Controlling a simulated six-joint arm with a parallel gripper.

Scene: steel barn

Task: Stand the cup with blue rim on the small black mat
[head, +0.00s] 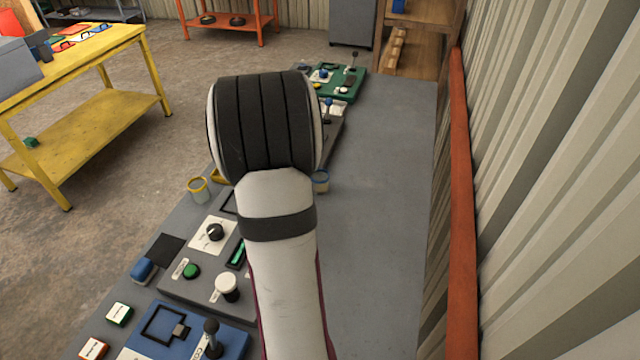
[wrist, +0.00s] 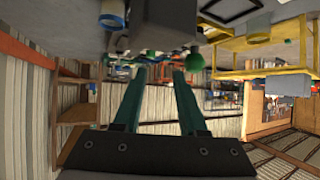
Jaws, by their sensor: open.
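The cup with blue rim (head: 321,182) stands on the grey bench top just right of my arm in the head view, partly hidden by it. A blue-rimmed round shape, probably this cup, shows in the wrist view (wrist: 112,20) at the top, left of the fingers. The small black mat (head: 165,249) lies bare at the bench's left side, beyond a blue block. My gripper (wrist: 160,74) is open, with nothing between its two fingers. It is apart from the cup in the wrist view and hidden behind my arm in the head view.
A yellow-rimmed cup (head: 197,190) stands at the bench's left edge. Control panels with knobs and a joystick fill the bench's left half; a green panel (head: 335,82) is at the far end. The right half is clear, up to an orange rail (head: 460,200) along the wall.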

